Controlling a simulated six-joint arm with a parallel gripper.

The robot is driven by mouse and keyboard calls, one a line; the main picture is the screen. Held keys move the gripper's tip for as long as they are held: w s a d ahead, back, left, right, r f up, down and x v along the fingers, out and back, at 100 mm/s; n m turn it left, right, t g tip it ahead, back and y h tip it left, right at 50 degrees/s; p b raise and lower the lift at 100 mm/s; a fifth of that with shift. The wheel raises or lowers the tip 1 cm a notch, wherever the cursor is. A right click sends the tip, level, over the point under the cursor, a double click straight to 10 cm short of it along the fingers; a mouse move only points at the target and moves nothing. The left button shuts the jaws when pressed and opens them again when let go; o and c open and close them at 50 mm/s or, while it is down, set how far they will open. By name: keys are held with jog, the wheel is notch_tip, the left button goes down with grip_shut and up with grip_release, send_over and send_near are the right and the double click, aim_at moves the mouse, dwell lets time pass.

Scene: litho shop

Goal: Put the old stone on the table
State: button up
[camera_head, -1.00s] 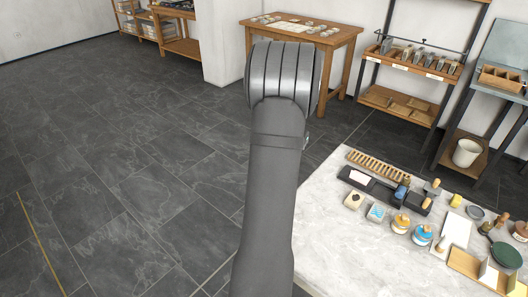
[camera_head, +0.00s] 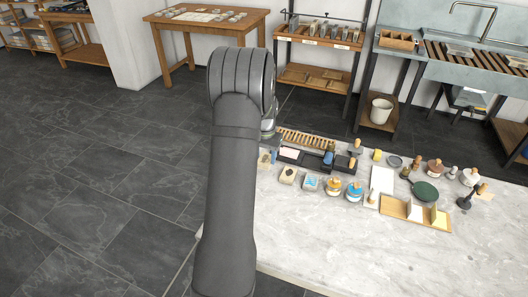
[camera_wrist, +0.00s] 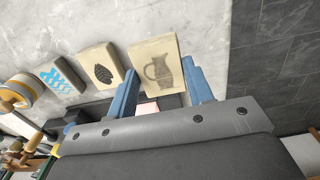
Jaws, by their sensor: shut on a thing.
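A pale cream stone with a grey jug drawn on it (camera_wrist: 155,62) is between the blue fingers of my gripper (camera_wrist: 161,68) in the wrist view. The gripper is shut on it. The stone also shows just right of my arm in the head view (camera_head: 265,160), over the left end of the marble-topped table (camera_head: 340,235). Whether it touches the top I cannot tell. My arm hides most of the gripper there. A wooden table (camera_head: 176,24) stands at the back with flat pale pieces on it.
Beside the held stone are a stone with a dark leaf (camera_head: 287,175) and one with a blue pattern (camera_head: 311,184). A black tray (camera_head: 316,159), wooden rack (camera_head: 308,140) and several inking tools crowd the back. The front of the marble is clear.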

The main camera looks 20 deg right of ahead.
jog(key=shift+f, duration=1.9)
jog(key=shift+f, duration=0.2)
dwell(0.6)
jog(key=o, duration=1)
jog(key=shift+c, duration=1.4)
jog(key=shift+r, duration=3.05)
jog(key=shift+f, duration=0.15)
